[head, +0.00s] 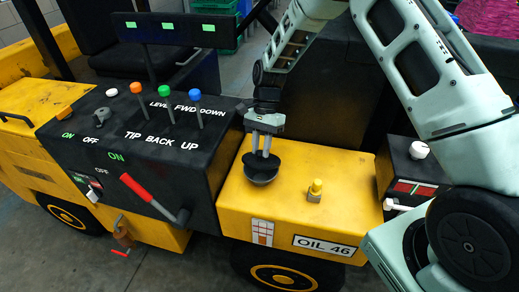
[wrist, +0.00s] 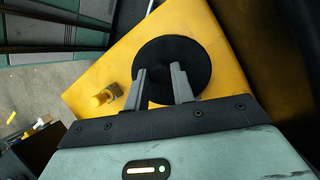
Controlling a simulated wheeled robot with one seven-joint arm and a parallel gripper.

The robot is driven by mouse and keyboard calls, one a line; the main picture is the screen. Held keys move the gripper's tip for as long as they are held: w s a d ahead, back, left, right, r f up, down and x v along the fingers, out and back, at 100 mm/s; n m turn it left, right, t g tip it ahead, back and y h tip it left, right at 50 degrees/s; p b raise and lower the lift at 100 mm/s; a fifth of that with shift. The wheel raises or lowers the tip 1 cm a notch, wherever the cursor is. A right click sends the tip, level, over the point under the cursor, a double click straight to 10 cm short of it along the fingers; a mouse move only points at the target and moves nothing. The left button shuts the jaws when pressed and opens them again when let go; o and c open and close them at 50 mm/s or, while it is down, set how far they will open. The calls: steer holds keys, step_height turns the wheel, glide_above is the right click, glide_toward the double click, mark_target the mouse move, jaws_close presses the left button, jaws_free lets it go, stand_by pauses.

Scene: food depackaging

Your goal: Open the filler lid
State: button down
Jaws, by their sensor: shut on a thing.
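The filler lid (head: 266,160) is a black round disc on top of the yellow tank housing marked OIL 46. A grey rounded rim shows just under its near edge in the head view. My gripper (head: 262,154) comes down on it from above, with both fingertips at the disc. In the wrist view, the lid (wrist: 186,62) lies behind the two grey fingers of my gripper (wrist: 159,72), which stand some way apart. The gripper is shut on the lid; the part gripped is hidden. I cannot tell whether the lid is raised off its seat.
A yellow fitting (head: 315,190) stands on the housing to the right of the lid; it also shows in the wrist view (wrist: 105,96). A black lever console (head: 140,140) with a red-handled lever (head: 147,195) is at the left. A black box (head: 410,165) with a white knob is at the right.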

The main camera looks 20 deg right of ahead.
steer(key=shift+w+d+r+g+y, duration=0.45)
steer(key=shift+w+d+g+y, duration=0.2)
steer(key=shift+w+g, duration=0.2)
steer(key=shift+w+d+r+g+y, duration=0.45)
steer(key=shift+w+g+y, duration=0.25)
steer(key=shift+g, duration=0.25)
steer(key=c, duration=1.2)
jaws_free()
steer(key=shift+o, duration=0.2)
steer(key=shift+w+d, duration=0.1)
steer(key=b+v, duration=0.4)
steer(key=v, duration=0.8)
